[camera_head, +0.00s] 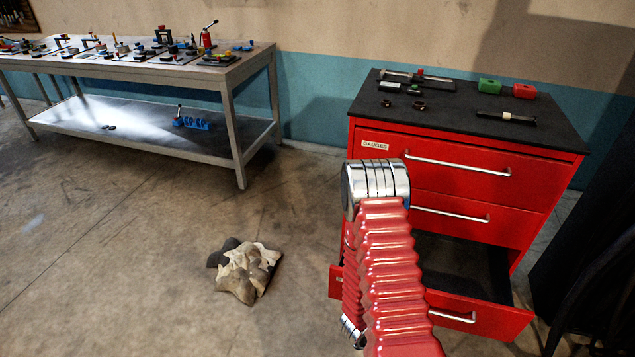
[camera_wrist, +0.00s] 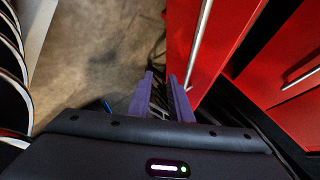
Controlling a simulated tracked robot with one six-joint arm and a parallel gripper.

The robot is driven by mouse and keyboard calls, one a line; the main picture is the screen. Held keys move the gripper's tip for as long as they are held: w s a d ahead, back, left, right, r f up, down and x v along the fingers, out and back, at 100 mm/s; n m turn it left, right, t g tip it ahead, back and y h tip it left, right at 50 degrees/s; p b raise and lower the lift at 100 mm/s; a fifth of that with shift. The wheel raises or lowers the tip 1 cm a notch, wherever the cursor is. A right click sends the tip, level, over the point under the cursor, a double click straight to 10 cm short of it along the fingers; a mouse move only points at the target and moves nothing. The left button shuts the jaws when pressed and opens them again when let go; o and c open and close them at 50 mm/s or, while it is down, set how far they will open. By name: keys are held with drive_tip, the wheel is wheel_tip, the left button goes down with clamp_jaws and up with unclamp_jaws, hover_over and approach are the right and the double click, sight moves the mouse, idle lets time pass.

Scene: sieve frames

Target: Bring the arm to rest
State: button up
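My arm rises in the head view as a red ribbed sleeve with a silver joint at its top, in front of the red tool cabinet (camera_head: 480,185). The arm hides part of the cabinet's left side and of its open bottom drawer (camera_head: 475,312). My gripper is hidden in the head view. In the wrist view my gripper (camera_wrist: 161,76) shows two purple fingers with a gap between the tips, and no held object shows there. The fingers point toward the floor beside a red drawer front with a silver handle (camera_wrist: 200,45).
A crumpled cloth (camera_head: 245,270) lies on the floor, left of the cabinet. A workbench (camera_head: 130,68) with many small items stands at the back left. The floor at left is clear.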

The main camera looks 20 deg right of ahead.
drive_tip(key=w+a+r+n+t+y, duration=0.2)
drive_tip(key=w+a+r+n, duration=0.15)
drive_tip(key=w+r, duration=0.3)
drive_tip(key=w+a+r+n+t+y, duration=0.25)
drive_tip(key=w+a+r, duration=0.25)
drive_tip(key=w, duration=0.3)
drive_tip(key=w+a+r+n+t+y, duration=0.1)
drive_tip(key=w+a+r+n+y, duration=0.1)
drive_tip(key=a+r+n, duration=0.4)
drive_tip(key=w+a+r+n+t+y, duration=0.1)
drive_tip(key=w+a+r+y, duration=0.1)
drive_tip(key=a+r, duration=0.5)
drive_tip(key=s+a+r+n+y, duration=0.1)
drive_tip(key=s+a+r+n, duration=0.3)
drive_tip(key=r, duration=0.4)
drive_tip(key=s+a+r+n+y, duration=0.1)
drive_tip(key=s+a+r+n, duration=0.1)
drive_tip(key=s+r+n, duration=0.4)
drive_tip(key=s+r+n+g, duration=0.1)
drive_tip(key=s+r+n, duration=0.6)
drive_tip(key=s, duration=0.5)
wheel_tip(320, 180, up, 2)
drive_tip(key=shift+d+h, duration=0.25)
drive_tip(key=shift+h, duration=0.2)
